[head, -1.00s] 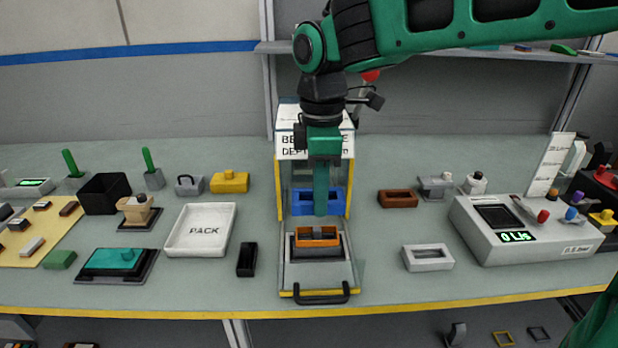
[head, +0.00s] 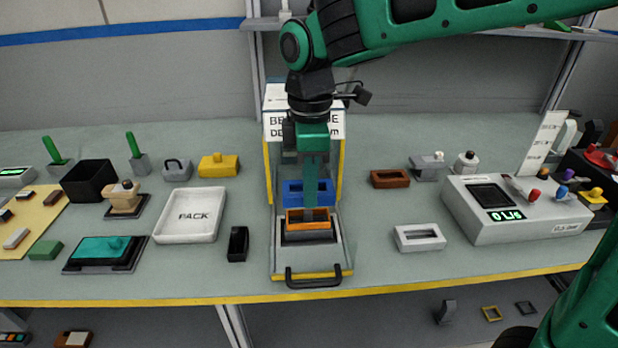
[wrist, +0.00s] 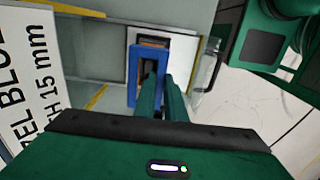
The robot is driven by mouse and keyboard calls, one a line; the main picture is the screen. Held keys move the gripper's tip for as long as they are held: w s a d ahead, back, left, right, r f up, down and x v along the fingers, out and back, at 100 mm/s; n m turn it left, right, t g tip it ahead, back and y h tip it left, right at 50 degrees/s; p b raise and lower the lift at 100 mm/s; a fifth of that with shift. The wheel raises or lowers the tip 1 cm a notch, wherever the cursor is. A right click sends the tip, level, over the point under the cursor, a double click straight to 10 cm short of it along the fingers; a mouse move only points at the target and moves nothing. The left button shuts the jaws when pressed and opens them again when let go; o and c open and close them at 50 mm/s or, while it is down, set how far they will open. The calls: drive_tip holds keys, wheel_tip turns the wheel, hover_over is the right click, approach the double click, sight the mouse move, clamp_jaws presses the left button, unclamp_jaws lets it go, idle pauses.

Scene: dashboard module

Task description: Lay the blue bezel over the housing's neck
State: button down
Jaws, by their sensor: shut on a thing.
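My gripper (wrist: 163,80) is shut on the blue bezel (head: 294,191), a rectangular frame, and its fingers point down. In the wrist view the blue bezel (wrist: 133,72) stands at the fingertips, with the orange frame (wrist: 152,43) partly seen through and beyond it. In the head view the orange frame (head: 294,217) sits on the dark and grey housing (head: 308,237) on the fixture's sliding tray. The bezel appears just behind and above the orange frame, apart from the housing. The fingers hide part of the bezel and of the orange frame; the neck itself is hard to make out.
The fixture has yellow-edged posts, a white sign (head: 278,128) above and a black handle (head: 314,279) in front. A black block (head: 238,244) and the PACK tray (head: 185,236) stand left. A grey frame (head: 419,238) and a brown frame (head: 390,179) lie right.

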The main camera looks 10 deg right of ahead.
drive_tip(key=shift+f, duration=1.35)
drive_tip(key=shift+s+f, duration=0.1)
drive_tip(key=shift+f, duration=0.75)
idle(0.9)
drive_tip(key=shift+r, duration=0.2)
drive_tip(key=shift+r, duration=0.35)
idle(0.7)
drive_tip(key=shift+f, duration=0.5)
idle(0.8)
drive_tip(key=c, duration=1.7)
unclamp_jaws()
drive_tip(key=shift+c, duration=0.2)
drive_tip(key=shift+r, duration=0.1)
